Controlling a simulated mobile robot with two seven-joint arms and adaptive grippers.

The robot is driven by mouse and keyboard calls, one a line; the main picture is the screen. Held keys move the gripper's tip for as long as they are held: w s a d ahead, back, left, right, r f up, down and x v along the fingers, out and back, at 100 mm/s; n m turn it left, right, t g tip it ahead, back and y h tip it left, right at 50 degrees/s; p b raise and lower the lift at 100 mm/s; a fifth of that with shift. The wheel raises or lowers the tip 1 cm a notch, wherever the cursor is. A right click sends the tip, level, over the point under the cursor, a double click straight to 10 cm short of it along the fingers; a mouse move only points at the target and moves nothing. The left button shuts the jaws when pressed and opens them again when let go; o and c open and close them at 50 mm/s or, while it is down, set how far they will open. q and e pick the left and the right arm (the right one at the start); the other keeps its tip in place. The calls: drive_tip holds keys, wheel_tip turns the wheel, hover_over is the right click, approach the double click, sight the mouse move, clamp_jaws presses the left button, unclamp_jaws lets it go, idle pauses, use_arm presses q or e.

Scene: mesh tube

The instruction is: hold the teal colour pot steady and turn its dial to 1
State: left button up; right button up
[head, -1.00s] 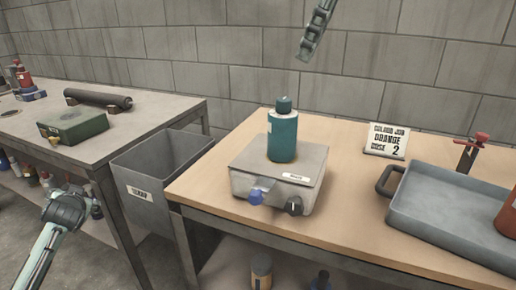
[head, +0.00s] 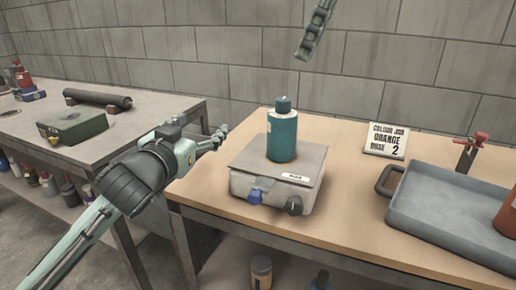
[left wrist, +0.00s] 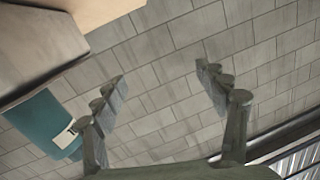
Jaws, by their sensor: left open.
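The teal colour pot (head: 282,136) stands upright on a grey box (head: 275,178) on the wooden bench. It has a dark teal cap (head: 283,104); no dial number is readable. The pot also shows tilted at the left of the left wrist view (left wrist: 42,125), with part of a white label. My left gripper (head: 222,136) is left of the pot, apart from it. In the left wrist view its fingers (left wrist: 160,80) are spread with nothing between them. Part of my right gripper (head: 308,45) hangs at the top, above and right of the pot; its jaw opening is unclear.
The box has a blue knob (head: 255,197) and a black knob (head: 294,205) in front. A sign (head: 387,140) reads "COLOUR JOB ORANGE DOSE 2". A grey tray (head: 450,225) fills the bench's right. A second table (head: 150,112) stands left. Bench surface between box and tray is clear.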

sight(274, 140)
use_arm(q)
drive_tip(key=s+d+h, duration=0.1)
drive_tip(key=s+d, duration=0.1)
drive_tip(key=d, duration=0.2)
drive_tip(key=s+d+m+g+h, duration=0.1)
drive_tip(key=s+d+h, duration=0.1)
drive_tip(key=s+d, duration=0.1)
drive_tip(key=s+d+m+h, duration=0.1)
drive_tip(key=s+d+h, duration=0.1)
drive_tip(key=d, duration=0.4)
drive_tip(key=shift+s+r+g, duration=0.15)
drive_tip(key=shift+s+g, duration=0.25)
drive_tip(key=shift+s, duration=0.35)
drive_tip(key=shift+d+h, duration=0.25)
drive_tip(key=shift+h, duration=0.05)
drive_tip(key=x, duration=0.7)
drive_tip(key=shift+w+d, duration=0.15)
